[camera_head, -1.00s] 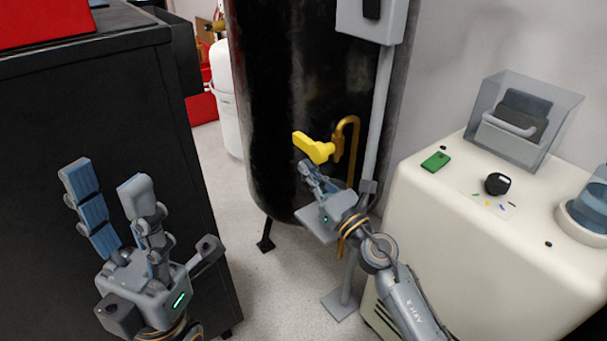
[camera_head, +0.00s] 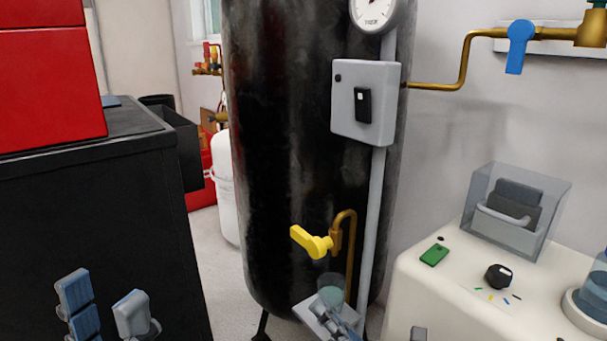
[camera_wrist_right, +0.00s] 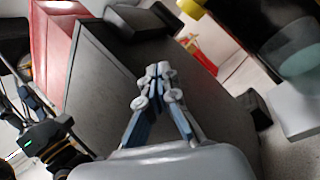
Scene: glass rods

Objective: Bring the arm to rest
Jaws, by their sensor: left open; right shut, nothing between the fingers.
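My left gripper (camera_head: 105,305) is at the bottom left in the head view, with its fingers apart and empty, in front of the black cabinet. Its palm is cut off by the picture edge. My right gripper (camera_head: 335,317) is at the bottom centre, below the yellow-handled tap (camera_head: 313,243); its arm is mostly out of frame. In the right wrist view its fingertips (camera_wrist_right: 158,72) are together with nothing between them. A clear glass (camera_head: 331,293) stands under the tap, apparently on a light grey plate (camera_head: 304,309); the gripper overlaps it in the head view.
The black tank (camera_head: 285,120) stands behind the tap, with a grey post and box (camera_head: 350,110). The black cabinet (camera_head: 90,220) is left. A cream counter (camera_head: 430,290) at right carries a clear bin (camera_head: 512,210), a green block (camera_head: 434,254) and a blue jar (camera_head: 597,290).

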